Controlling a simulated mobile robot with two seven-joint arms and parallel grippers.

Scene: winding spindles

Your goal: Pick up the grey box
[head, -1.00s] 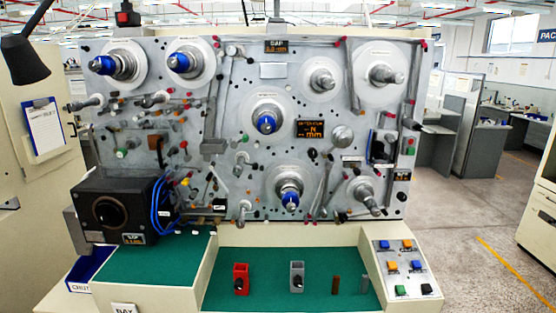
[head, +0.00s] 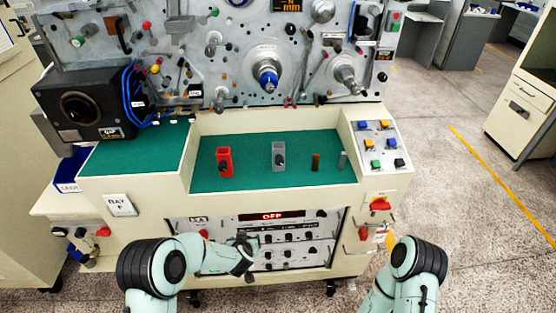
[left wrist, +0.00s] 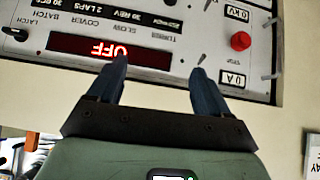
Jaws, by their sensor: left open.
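The grey box (head: 278,156) stands upright on the green mat (head: 250,178) in the recessed bay of the machine's bench, with a dark knob-like part on its front. In the head view my left arm comes in low, and its hand end is below the bay, in front of the control panel. In the left wrist view my left gripper (left wrist: 158,75) is open, its two dark fingers apart and nothing between them, facing the panel. The grey box is not in the wrist view. My right arm shows at the lower right of the head view; its gripper is out of the picture.
A red box (head: 224,162) stands left of the grey box. A brown peg (head: 316,161) and a grey peg (head: 342,160) stand to its right. The bay's cream front wall and a sloped button panel (head: 384,143) border the mat. Spindles (head: 268,76) rise behind.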

